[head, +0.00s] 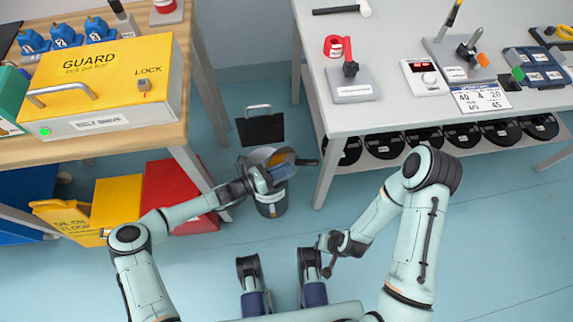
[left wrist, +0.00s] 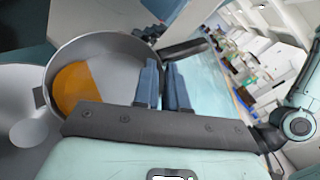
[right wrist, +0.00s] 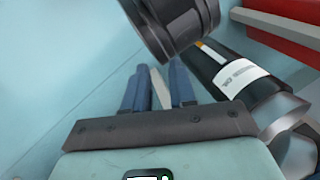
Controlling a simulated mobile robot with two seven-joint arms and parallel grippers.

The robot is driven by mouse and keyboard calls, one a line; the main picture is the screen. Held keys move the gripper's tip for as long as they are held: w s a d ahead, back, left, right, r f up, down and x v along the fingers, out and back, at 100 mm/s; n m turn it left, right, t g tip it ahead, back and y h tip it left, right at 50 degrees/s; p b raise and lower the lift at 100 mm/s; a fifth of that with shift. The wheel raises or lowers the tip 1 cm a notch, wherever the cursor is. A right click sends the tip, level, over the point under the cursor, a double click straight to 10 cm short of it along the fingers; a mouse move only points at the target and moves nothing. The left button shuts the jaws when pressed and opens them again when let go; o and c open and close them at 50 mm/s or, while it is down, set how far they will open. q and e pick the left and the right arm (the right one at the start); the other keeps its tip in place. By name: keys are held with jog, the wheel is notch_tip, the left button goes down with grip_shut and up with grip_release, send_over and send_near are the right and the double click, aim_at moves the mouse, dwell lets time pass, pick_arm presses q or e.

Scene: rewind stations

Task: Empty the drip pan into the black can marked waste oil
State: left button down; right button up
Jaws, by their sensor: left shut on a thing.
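The drip pan (head: 262,155) is a round grey pan with amber oil in it, above the can in the head view. In the left wrist view the pan (left wrist: 115,60) is tilted, with the oil (left wrist: 73,90) pooled on one side. My left gripper (head: 266,180) is shut on the pan. Its dark handle (left wrist: 185,50) sticks out past the fingers. The black can (head: 271,209) stands on the floor under the pan; its mouth is mostly hidden. My right gripper (right wrist: 158,75) is low near my base; a pale strip shows between its fingers.
A black plate with a handle (head: 260,130) is behind the can. A wooden bench (head: 120,150) with a yellow guard box (head: 105,85) is at left, above red and yellow containers. A white table (head: 390,115) is at right.

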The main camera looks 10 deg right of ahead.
pick_arm(q)
jog(key=shift+w+a+r, duration=0.1)
pick_arm(e)
jog(key=shift+w+d+f, duration=0.15)
jog(key=shift+w+f, duration=0.1)
jog(key=shift+w, duration=0.05)
pick_arm(q)
jog(key=shift+w+a+r+n+h+b, duration=0.15)
jog(key=shift+a+n+h+b, duration=0.1)
jog(key=shift+n+h+b, duration=0.25)
pick_arm(e)
jog(key=shift+w+d+f+t, duration=0.3)
jog(key=shift+w, duration=0.25)
pick_arm(q)
jog(key=shift+w+a+r+n, duration=0.1)
jog(key=shift+a+n, duration=0.1)
jog(key=shift+n, duration=0.1)
pick_arm(e)
jog(key=shift+w+d+f, duration=0.15)
jog(key=shift+w+f, duration=0.15)
jog(key=shift+w, duration=0.05)
dwell(0.3)
pick_arm(q)
jog(key=shift+w+a+r+n+t+h+b, duration=0.15)
jog(key=shift+a+n+t+h+b, duration=0.2)
jog(key=shift+b, duration=0.25)
pick_arm(e)
jog(key=shift+w+d+f+t+h, duration=0.3)
jog(key=shift+w, duration=0.2)
